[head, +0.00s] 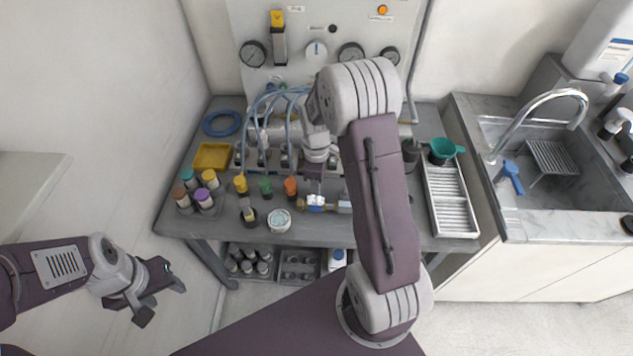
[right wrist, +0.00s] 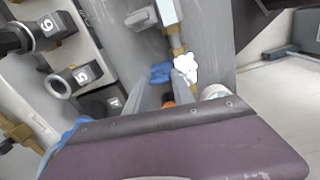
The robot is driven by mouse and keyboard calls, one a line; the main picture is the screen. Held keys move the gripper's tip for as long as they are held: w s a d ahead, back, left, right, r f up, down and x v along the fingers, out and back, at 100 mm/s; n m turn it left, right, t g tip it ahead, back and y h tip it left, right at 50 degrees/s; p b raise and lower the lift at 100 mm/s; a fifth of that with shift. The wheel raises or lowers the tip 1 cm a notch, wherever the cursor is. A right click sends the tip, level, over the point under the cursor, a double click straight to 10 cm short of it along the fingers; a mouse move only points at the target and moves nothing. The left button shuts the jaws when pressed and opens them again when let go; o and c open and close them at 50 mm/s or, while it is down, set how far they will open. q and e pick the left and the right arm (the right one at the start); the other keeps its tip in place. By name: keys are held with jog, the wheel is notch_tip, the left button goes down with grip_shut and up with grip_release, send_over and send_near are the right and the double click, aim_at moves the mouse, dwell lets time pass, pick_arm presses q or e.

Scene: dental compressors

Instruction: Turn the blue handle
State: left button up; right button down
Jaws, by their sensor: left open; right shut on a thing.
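The blue handle (head: 316,201) is on a small brass valve fitting near the front edge of the grey workbench. In the right wrist view the blue handle (right wrist: 162,73) lies at my fingertips, partly hidden by them and by a white patch. My right gripper (head: 315,194) reaches down from above and is shut on the blue handle; its fingers (right wrist: 166,86) also show in the right wrist view. My left gripper (head: 164,299) is open and empty, low at the left, away from the bench.
Around the valve stand orange (head: 290,187), green (head: 265,186) and yellow (head: 241,184) items and a round white container (head: 278,220). Blue hoses (head: 262,110) run behind. A drying tray (head: 450,200) and a sink (head: 540,165) are at the right. Numbered fittings (right wrist: 62,82) lie close to the right gripper.

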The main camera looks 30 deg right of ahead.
jog(key=m+p, duration=0.1)
jog(key=m, duration=0.2)
jog(key=shift+r+p, duration=0.15)
jog(key=shift+p, duration=0.2)
jog(key=m+p, duration=0.2)
jog(key=m, duration=0.3)
jog(key=m+p, duration=0.1)
jog(key=m, duration=0.3)
jog(key=m+p, duration=0.1)
jog(key=m, duration=0.3)
jog(key=shift+w+m, duration=0.1)
jog(key=shift+m, duration=0.4)
jog(key=c, duration=1.1)
grip_release()
notch_tip(320, 180, up, 9)
jog(key=shift+f, duration=0.1)
